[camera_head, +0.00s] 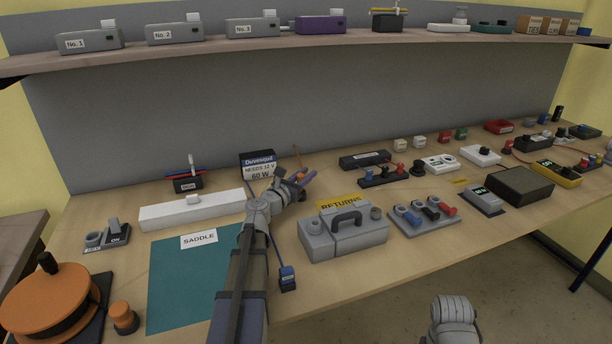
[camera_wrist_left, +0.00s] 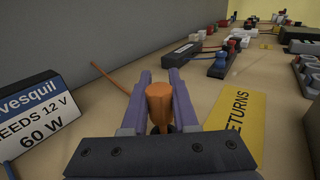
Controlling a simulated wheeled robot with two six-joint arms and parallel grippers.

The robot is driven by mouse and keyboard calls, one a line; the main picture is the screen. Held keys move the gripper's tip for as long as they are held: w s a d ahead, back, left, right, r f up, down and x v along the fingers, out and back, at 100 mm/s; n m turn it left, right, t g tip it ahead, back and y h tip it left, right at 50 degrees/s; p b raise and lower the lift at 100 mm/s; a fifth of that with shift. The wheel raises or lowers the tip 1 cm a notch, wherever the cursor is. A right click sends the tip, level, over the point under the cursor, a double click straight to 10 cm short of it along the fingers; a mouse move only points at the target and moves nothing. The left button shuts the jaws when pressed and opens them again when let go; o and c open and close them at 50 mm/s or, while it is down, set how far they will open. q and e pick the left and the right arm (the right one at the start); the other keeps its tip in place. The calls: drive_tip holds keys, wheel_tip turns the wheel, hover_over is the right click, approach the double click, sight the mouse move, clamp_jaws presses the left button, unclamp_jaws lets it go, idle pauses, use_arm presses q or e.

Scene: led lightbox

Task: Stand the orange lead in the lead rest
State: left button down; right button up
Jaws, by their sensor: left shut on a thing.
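My right gripper is not in view.
The sign (camera_head: 258,166) stands close behind my left wrist. A grey handled case (camera_head: 342,237) and the yellow RETURNS mark (camera_wrist_left: 238,122) are at the right. A teal mat (camera_head: 190,280) lies in front.

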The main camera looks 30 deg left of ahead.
use_arm(q)
drive_tip(key=shift+f+b, duration=1.1)
drive_tip(key=shift+f, duration=0.05)
drive_tip(key=c, duration=0.6)
unclamp_jaws()
drive_tip(key=shift+s+a, duration=0.2)
drive_tip(key=shift+s, duration=1.75)
drive_tip(key=shift+s+a, duration=0.15)
drive_tip(key=shift+s, duration=1.8)
